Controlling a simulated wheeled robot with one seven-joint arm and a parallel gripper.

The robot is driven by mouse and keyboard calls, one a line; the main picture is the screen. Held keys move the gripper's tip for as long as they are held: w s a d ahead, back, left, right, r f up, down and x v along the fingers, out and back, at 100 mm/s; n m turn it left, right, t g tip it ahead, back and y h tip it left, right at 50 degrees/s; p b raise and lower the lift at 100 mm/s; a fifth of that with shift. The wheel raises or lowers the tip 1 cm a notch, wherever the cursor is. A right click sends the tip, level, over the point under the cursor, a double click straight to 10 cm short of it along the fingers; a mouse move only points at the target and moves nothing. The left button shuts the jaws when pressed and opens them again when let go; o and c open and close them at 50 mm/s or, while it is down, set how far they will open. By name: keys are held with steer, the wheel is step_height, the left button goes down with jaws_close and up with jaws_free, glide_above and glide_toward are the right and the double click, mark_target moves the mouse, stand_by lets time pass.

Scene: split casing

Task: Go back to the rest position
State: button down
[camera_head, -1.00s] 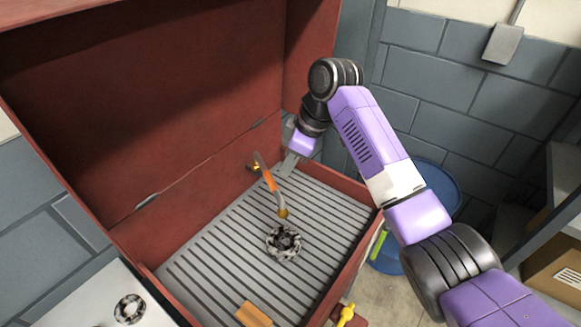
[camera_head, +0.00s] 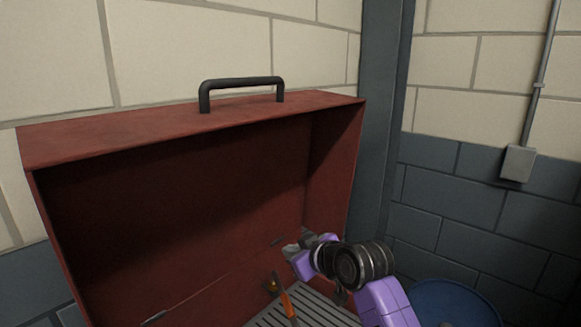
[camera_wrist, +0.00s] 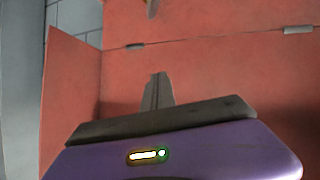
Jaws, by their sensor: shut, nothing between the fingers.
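My gripper (camera_head: 299,245) is in front of the open red casing, near the right end of its raised lid, in the head view. In the wrist view its grey fingers (camera_wrist: 157,92) are together and hold nothing. The arm behind it is purple and black. Red casing walls and a hinge fill most of the wrist view behind the fingers.
The red casing (camera_head: 190,130) has a tall open lid with a black handle (camera_head: 241,84) on top. Its slatted grey floor (camera_head: 318,312) and an orange-handled piece (camera_head: 287,303) show at the bottom. A blue bin (camera_head: 452,303) stands at the right, below a wall box (camera_head: 518,163).

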steer(key=s+d+f+m+t+h+b, duration=0.1)
steer(key=s+d+f+m+t, duration=0.25)
steer(key=s, duration=0.45)
steer(key=s+d+f+m+t+h+b, duration=0.1)
steer(key=s+d+f+m+t+h, duration=0.2)
steer(key=s, duration=0.5)
steer(key=s+d+f+m+t+b, duration=0.1)
steer(key=s+d+f+m, duration=0.1)
steer(key=s+d+f, duration=0.45)
steer(key=s+d+f+g+h+b, duration=0.1)
steer(key=s+d, duration=0.1)
steer(key=s, duration=0.9)
steer(key=s+d+g+h+b, duration=0.1)
steer(key=s+d, duration=0.1)
steer(key=s, duration=1)
steer(key=s+d+f+g+b, duration=0.1)
steer(key=s+d, duration=0.1)
steer(key=s, duration=0.9)
steer(key=shift+s+d+f+h+b, duration=0.3)
steer(key=shift+s+d+h+b, duration=0.05)
steer(key=shift+s+h, duration=0.05)
steer(key=shift+s+m, duration=0.1)
steer(key=shift+m, duration=0.15)
